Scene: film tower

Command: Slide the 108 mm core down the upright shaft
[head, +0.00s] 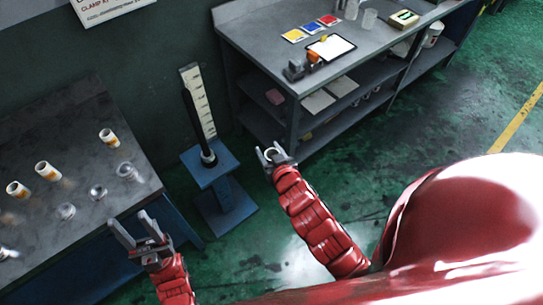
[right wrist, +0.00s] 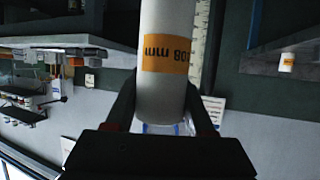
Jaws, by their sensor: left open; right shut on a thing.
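The 108 mm core, a white tube with an orange label (right wrist: 165,55), is between the fingers of my right gripper (right wrist: 163,110). Its label reads upside down in the right wrist view. In the head view my right gripper (head: 271,153) is shut on it, with only a small pale ring of the core showing. The dark upright shaft (head: 195,122) stands on a blue pedestal (head: 205,176), in front of a white graduated scale (head: 199,100). The core is to the right of the shaft and apart from it. My left gripper (head: 128,220) is open and empty beside the left table's edge.
The left grey table (head: 85,135) bears several white cores with orange labels (head: 47,170) and several shiny metal pieces (head: 127,170). The grey workbench (head: 260,45), with lower shelves, stands behind and right of the pedestal, carrying a clipboard (head: 331,47) and coloured cards. Green floor is clear to the right.

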